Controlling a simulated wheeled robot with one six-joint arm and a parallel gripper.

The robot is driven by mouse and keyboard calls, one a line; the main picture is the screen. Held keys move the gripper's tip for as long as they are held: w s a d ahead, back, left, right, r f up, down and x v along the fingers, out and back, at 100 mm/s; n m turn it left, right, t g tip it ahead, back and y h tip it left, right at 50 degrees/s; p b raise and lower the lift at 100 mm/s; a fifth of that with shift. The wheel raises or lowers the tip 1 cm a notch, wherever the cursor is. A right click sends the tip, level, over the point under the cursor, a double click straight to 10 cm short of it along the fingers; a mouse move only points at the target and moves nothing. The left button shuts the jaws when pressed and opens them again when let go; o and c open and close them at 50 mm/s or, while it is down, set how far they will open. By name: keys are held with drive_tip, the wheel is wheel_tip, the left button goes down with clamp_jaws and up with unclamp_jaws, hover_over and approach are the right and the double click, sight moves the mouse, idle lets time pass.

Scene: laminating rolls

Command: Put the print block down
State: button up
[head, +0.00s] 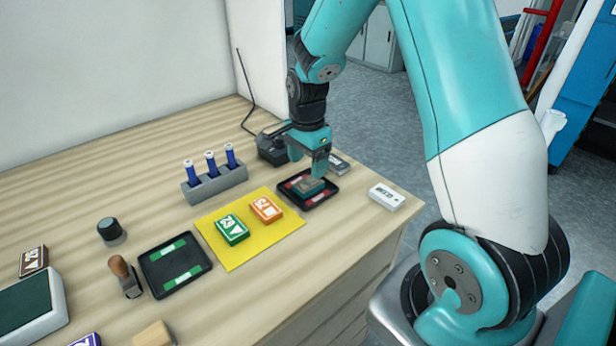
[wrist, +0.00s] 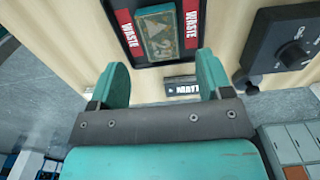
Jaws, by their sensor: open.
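A teal print block (head: 309,188) with a brownish, worn-looking top lies in the black tray with red labels (head: 322,197). In the wrist view the block (wrist: 158,36) shows a faint number and triangle, and the red labels of the tray (wrist: 145,59) read WASTE. My gripper (head: 310,169) is above the tray, pointing down. In the wrist view my gripper (wrist: 161,68) has its two fingers wide apart with nothing between them. The block lies ahead of the fingertips; whether a finger touches it I cannot tell.
A yellow mat (head: 248,252) holds a green block (head: 232,230) and an orange block (head: 266,209). A black tray with green labels (head: 158,276) is to the left. A white block (head: 386,197) lies near the right edge. A rack of blue bottles (head: 217,182) stands behind.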

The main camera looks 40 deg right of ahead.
sight(308, 184)
wheel_tip(308, 184, up, 6)
drive_tip(key=s+a+r+n+y, duration=0.1)
drive_tip(key=s+a+r+n, duration=0.25)
drive_tip(key=a+n, duration=0.2)
drive_tip(key=s+a+r+n+y, duration=0.1)
drive_tip(key=s+a+r+n, duration=0.3)
drive_tip(key=a, duration=0.3)
drive_tip(key=s+a+r+n+y, duration=0.1)
drive_tip(key=s+a+n+y, duration=0.1)
drive_tip(key=s+a+n, duration=0.8)
drive_tip(key=s+n, duration=0.4)
drive_tip(key=n, duration=0.1)
drive_tip(key=shift+s+r, duration=0.3)
drive_tip(key=shift+s, duration=0.1)
drive_tip(key=shift+d, duration=0.1)
